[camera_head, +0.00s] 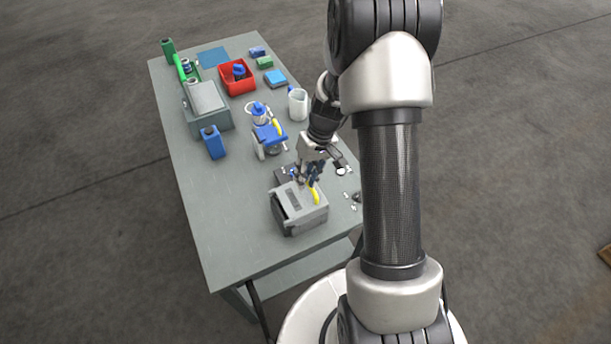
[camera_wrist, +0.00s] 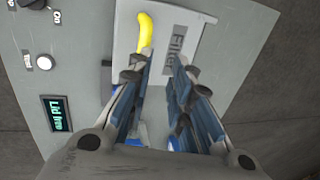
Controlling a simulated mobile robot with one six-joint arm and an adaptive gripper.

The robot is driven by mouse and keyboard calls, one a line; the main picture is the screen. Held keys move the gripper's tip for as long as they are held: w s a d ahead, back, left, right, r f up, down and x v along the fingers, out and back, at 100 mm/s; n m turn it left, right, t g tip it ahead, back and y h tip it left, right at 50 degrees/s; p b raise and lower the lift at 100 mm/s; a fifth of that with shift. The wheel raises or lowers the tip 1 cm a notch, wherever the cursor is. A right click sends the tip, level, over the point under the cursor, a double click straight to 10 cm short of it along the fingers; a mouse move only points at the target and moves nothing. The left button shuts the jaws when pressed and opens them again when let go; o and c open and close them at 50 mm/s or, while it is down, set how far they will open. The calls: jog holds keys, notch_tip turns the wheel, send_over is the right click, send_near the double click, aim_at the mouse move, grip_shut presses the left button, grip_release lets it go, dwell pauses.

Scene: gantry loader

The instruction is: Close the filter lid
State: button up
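The filter unit (camera_head: 289,222) is a grey box near the front of the bench, with a yellow handle (camera_head: 316,196) at its right. In the wrist view, a pale lid panel (camera_wrist: 205,50) bears a dark label, partly hidden, whose visible letters read "FILT". The yellow handle (camera_wrist: 145,32) also shows there, left of the label. My gripper (camera_head: 308,184) is above the unit's far side. In the wrist view, its blue-padded fingers (camera_wrist: 162,62) are apart over the panel, with nothing seen between them. I cannot tell how far the lid is open.
A grey control panel (camera_wrist: 85,65) with knobs and a "Lid free" display (camera_wrist: 58,114) is left of the lid. The bench's (camera_head: 225,225) front left is clear.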

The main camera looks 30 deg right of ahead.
jog(key=v, duration=1.2)
